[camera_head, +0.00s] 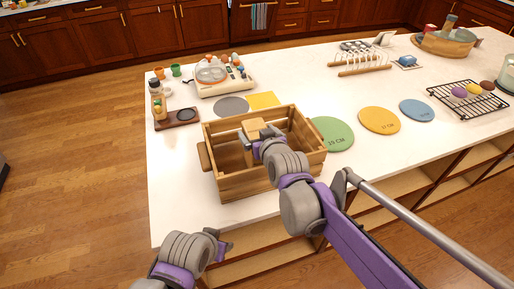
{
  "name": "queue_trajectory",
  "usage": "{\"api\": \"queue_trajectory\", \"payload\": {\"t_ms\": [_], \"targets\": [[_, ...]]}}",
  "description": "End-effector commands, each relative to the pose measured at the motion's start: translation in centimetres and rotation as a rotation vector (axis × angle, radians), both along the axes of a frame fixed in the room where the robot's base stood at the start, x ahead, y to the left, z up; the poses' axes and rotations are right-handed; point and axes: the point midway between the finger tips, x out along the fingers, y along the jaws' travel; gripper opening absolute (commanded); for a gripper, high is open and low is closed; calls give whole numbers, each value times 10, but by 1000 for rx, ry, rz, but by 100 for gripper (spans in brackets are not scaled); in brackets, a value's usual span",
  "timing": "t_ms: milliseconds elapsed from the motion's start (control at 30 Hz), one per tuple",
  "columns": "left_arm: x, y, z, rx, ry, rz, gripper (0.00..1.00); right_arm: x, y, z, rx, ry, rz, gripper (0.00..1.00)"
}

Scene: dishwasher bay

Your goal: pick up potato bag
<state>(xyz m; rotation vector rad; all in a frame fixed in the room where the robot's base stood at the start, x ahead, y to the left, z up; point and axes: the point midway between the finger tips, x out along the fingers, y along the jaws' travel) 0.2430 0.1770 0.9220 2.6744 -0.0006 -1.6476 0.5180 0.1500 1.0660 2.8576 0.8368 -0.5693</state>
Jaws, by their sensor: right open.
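A wooden crate (243,180) with side handles stands near the front edge of the white counter. A tan, light-topped object (254,127) shows inside it by the far wall; it may be the potato bag, but its markings are too small to tell. My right gripper (250,145) reaches into the crate, open, with its fingers at this tan object. Whether they touch it I cannot tell. My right arm hides the crate's right inside. My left gripper (226,241) is low in front of the counter, away from the crate; its finger opening is not clear.
Green (331,134), orange (380,120) and blue (417,110) round mats lie right of the crate. A grey disc (231,106) and a yellow square (264,100) lie behind it. A small wooden tray (178,119) is to the left. A black wire rack (468,101) stands far right.

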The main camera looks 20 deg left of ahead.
Motion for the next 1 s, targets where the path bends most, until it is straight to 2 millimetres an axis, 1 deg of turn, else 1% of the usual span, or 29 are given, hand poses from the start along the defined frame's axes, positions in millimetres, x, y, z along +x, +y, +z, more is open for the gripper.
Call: {"api": "queue_trajectory", "payload": {"t_ms": [267, 367, 500, 767, 800, 833, 1000], "targets": [[0, 0, 0, 0, 0, 0, 50, 3, 2, -2, 0, 0, 0, 100], [0, 0, 0, 0, 0, 0, 50, 3, 2, -2, 0, 0, 0, 84], [0, 0, 0, 0, 0, 0, 50, 2, 2, -2, 0, 0, 0, 59], [0, 0, 0, 0, 0, 0, 50, 2, 2, -2, 0, 0, 0, 12], [0, 0, 0, 0, 0, 0, 50, 2, 2, -2, 0, 0, 0, 5], [0, 0, 0, 0, 0, 0, 50, 2, 2, -2, 0, 0, 0, 0], [0, 0, 0, 0, 0, 0, 50, 2, 2, 0, 1, -2, 0, 0]]}}
